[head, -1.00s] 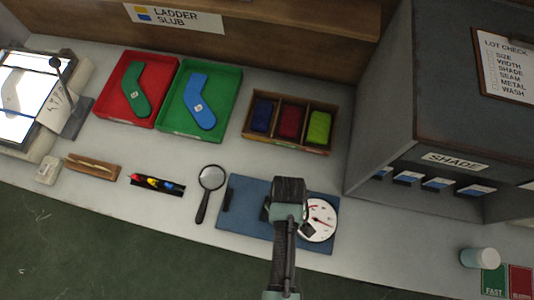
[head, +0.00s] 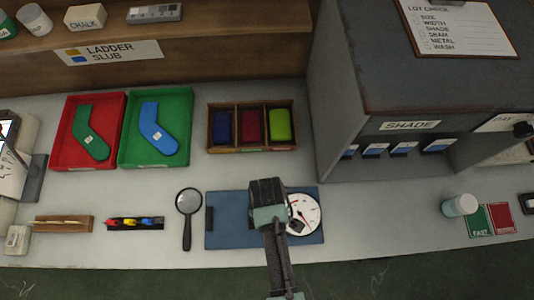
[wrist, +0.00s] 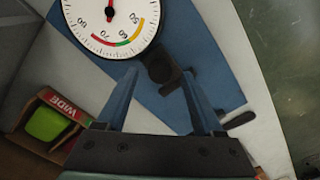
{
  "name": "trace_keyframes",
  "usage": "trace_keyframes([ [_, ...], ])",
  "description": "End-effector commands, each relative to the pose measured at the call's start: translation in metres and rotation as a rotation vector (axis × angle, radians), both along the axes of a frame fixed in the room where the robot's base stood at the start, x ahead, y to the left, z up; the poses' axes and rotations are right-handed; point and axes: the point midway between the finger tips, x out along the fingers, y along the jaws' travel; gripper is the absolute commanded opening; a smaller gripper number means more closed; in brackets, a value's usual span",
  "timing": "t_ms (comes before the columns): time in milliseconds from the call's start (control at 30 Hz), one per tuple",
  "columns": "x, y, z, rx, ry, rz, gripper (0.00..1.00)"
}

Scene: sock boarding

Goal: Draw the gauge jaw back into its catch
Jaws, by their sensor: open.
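The gauge is a blue plate (head: 228,232) with a round white dial (head: 305,214) at its right end and a dark upright bar (head: 209,219) at its left end. The dial (wrist: 108,22) also shows at the top of the wrist view, its red needle pointing up. A dark jaw piece (wrist: 160,68) with a side arm lies on the plate beside the dial. My gripper (wrist: 161,76) is open above the plate, its fingertips appearing on either side of the dark piece. No contact can be made out. In the head view my wrist hides the plate's middle.
A magnifier (head: 188,202) lies left of the gauge. A divided wooden box (head: 251,149) stands behind it, with red (head: 70,160) and green (head: 135,162) trays holding socks farther left. The grey shade cabinet (head: 345,90) rises at back right. The counter's front edge is close.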

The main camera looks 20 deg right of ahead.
Motion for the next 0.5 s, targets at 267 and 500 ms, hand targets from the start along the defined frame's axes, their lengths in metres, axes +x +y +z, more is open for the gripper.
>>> trace_keyframes([
  [267, 0.001, 0.0, 0.052, -0.002, -0.005, 0.0, 0.69],
  [500, 0.001, 0.0, 0.097, -0.001, -0.004, 0.0, 0.69],
])
